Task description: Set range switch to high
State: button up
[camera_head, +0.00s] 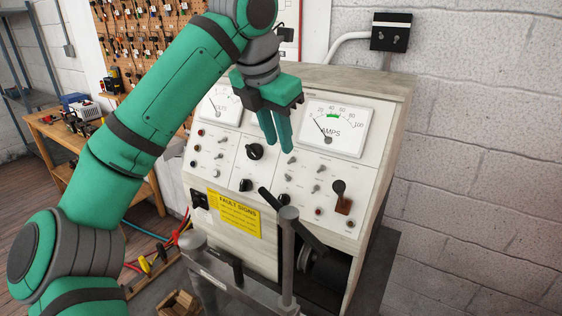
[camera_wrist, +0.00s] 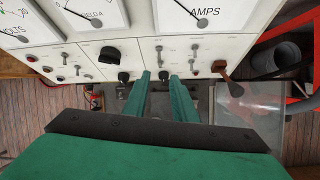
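The white test bench panel (camera_head: 229,143) carries meters, small toggle switches and black knobs. Its labels are too small to read, so I cannot tell which control is the range switch. A large black knob (camera_head: 255,152) sits left of my gripper (camera_head: 280,150); it also shows in the wrist view (camera_wrist: 110,55). Several metal toggles (camera_head: 291,160) sit below the amps meter (camera_head: 334,128). Two smaller black knobs (camera_head: 245,185) (camera_head: 284,199) are lower down. My gripper is open and empty in front of the panel, fingers pointing down, with a narrow gap between them (camera_wrist: 160,78).
A brown-based lever (camera_head: 341,195) sticks out at the panel's right. A clamp post with a black handle (camera_head: 288,250) stands in front of the bench. A yellow fault signs label (camera_head: 234,213) is on the lower panel. A wooden workbench (camera_head: 85,150) is at left.

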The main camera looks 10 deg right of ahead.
aim_at(285, 174)
jog(key=x, duration=0.9)
jog(key=shift+s+a+f, duration=0.2)
jog(key=shift+s+f, duration=0.05)
jog(key=shift+f, duration=0.05)
jog(key=shift+w+d+f, duration=0.15)
jog(key=shift+w+f, duration=0.05)
jog(key=shift+f, duration=0.15)
grip_shut()
